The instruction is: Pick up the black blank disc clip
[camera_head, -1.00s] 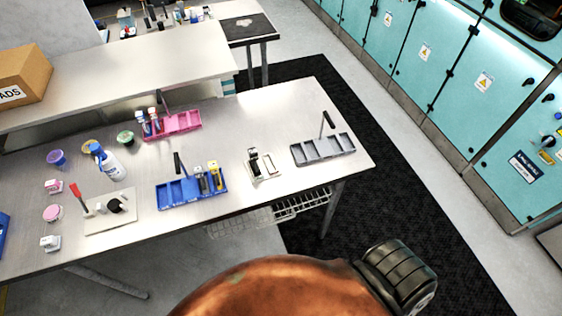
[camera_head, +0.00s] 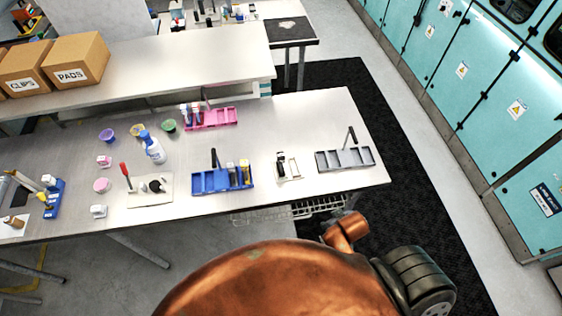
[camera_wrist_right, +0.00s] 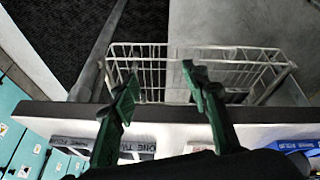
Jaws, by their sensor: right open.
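A small black round piece (camera_head: 155,186) sits on a pale board with a red-handled tool on the long table; it may be the black blank disc clip, but it is too small to be sure. Another small black piece (camera_head: 281,170) stands in a pale holder between the blue and grey trays. My right gripper (camera_wrist_right: 160,84) is open and empty in the right wrist view, its two green fingers apart near the table edge and a wire basket. My left gripper is not in view.
A blue tray (camera_head: 209,181), a grey tray (camera_head: 328,164) and a pink tray (camera_head: 220,119) stand on the table. A spray bottle (camera_head: 154,152) and several small cups are at the left. A wire basket (camera_wrist_right: 150,70) hangs under the table edge. Clear tabletop lies behind the grey tray.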

